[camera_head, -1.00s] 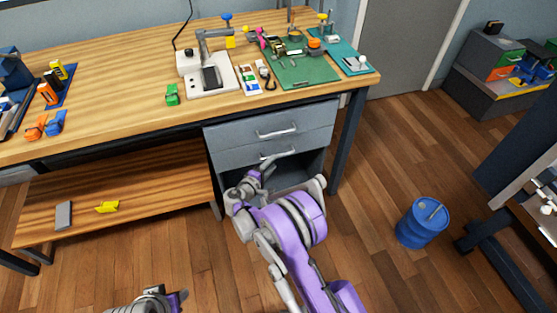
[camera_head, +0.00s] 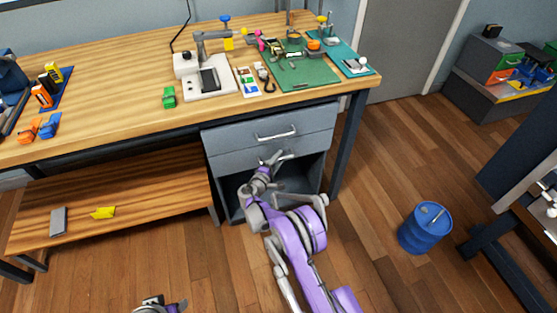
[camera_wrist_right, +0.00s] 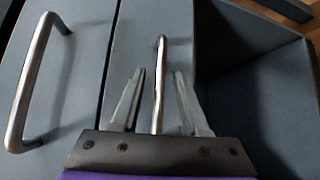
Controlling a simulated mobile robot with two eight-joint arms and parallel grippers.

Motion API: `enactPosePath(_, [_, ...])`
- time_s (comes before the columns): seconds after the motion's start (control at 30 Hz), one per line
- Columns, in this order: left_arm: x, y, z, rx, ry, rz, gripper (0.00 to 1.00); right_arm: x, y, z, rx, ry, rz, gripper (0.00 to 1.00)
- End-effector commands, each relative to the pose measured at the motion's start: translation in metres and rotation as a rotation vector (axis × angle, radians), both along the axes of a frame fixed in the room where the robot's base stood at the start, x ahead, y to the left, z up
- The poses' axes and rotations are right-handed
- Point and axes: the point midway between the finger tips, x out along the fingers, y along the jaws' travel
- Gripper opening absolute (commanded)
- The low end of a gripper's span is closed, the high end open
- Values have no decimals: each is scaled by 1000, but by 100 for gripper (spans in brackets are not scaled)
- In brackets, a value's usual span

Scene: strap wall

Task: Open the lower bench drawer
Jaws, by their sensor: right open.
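The grey lower bench drawer (camera_head: 232,160) sits under the workbench, below the upper drawer (camera_head: 240,136). It looks shut. Its bar handle (camera_wrist_right: 161,62) runs between the two fingers of my right gripper (camera_wrist_right: 159,80) in the right wrist view. The fingers are open, one on each side of the bar, with gaps visible. In the head view my right gripper (camera_head: 272,163) is at the lower drawer's front and hides part of its handle. My left gripper (camera_head: 172,306) shows only partly at the bottom edge; its fingers are unclear.
The upper drawer's handle (camera_wrist_right: 34,82) is close to the left in the wrist view. An open compartment (camera_head: 305,178) lies below the drawers. A wooden shelf (camera_head: 130,190) is to the left. A blue barrel (camera_head: 424,228) stands on the floor at right, with clear floor before it.

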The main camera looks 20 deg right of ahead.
Motion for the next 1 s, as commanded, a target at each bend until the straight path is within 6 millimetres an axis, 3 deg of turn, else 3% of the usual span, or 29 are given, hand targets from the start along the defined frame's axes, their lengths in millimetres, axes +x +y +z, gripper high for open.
enactPosePath(0.3, [0,0,0,0,0,0,50,2,-2,0,0,0,0,45])
enactPosePath(0.57, [0,0,0,0,0,0,50,2,-2,0,0,0,0,0])
enactPosePath(1.0, [0,0,0,0,0,0,50,2,-1,-1,1,0,0,0])
